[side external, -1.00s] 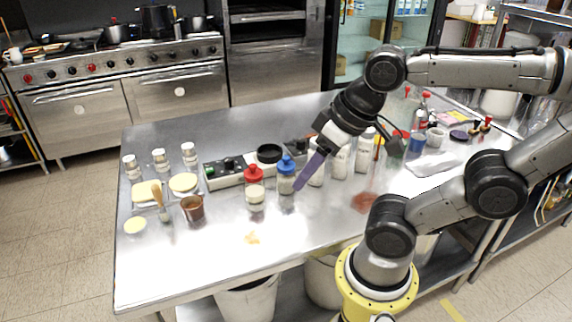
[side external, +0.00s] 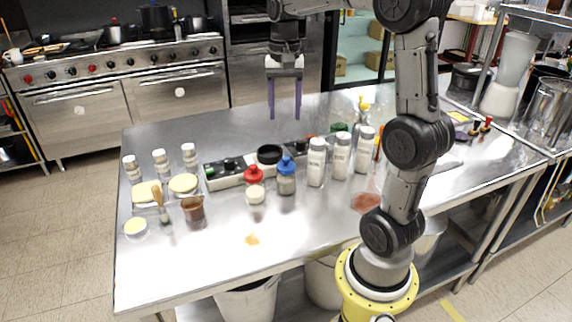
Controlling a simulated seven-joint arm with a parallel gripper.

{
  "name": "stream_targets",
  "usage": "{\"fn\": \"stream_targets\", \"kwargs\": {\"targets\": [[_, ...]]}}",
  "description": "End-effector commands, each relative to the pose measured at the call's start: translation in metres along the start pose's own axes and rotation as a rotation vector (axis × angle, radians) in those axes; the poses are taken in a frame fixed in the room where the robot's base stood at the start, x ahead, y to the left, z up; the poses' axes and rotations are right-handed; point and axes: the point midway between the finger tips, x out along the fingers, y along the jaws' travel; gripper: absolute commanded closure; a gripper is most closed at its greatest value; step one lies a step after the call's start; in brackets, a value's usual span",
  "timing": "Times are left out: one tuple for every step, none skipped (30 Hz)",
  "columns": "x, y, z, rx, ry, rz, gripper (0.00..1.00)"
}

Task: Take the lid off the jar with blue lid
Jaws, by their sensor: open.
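The jar with blue lid (side external: 286,184) stands upright on the steel table, left of the white shaker bottles. Its blue lid (side external: 286,165) is on top of it. My gripper (side external: 285,114) points down with its two purple fingers apart. It is empty and appears above and behind the jar, clear of the lid.
A jar with a red lid (side external: 254,184) stands close to the left of the blue-lidded jar. Several white shaker bottles (side external: 341,156) stand to the right. A black-and-white unit (side external: 225,172) lies behind the jars. The table's front (side external: 290,230) is mostly clear.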

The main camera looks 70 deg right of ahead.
Motion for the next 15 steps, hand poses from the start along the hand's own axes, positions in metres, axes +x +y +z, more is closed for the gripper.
{"fn": "stream_targets", "kwargs": {"targets": [[0.01, 0.001, 0.001, -0.001, -0.005, 0.003, 0.41], [0.016, 0.001, 0.002, -0.002, -0.004, 0.003, 0.41], [0.024, 0.001, 0.002, -0.002, -0.005, 0.004, 0.41], [0.03, 0.001, 0.002, -0.002, -0.004, 0.003, 0.41], [0.036, 0.001, 0.002, -0.003, -0.004, 0.003, 0.41], [0.043, 0.001, 0.002, -0.003, -0.004, 0.003, 0.41], [0.048, 0.001, 0.002, -0.003, -0.003, 0.002, 0.41], [0.053, 0.001, 0.002, -0.003, -0.004, 0.003, 0.41], [0.058, 0.0, 0.002, -0.004, -0.003, 0.002, 0.41], [0.062, 0.0, 0.002, -0.004, -0.002, 0.002, 0.41], [0.065, 0.0, 0.002, -0.004, -0.002, 0.001, 0.41], [0.068, 0.0, 0.002, -0.004, -0.002, 0.001, 0.41], [0.07, 0.0, 0.002, -0.004, -0.001, 0.001, 0.41], [0.071, 0.0, 0.001, -0.004, 0.0, 0.0, 0.41], [0.073, 0.0, 0.001, -0.004, 0.0, 0.0, 0.41]]}}
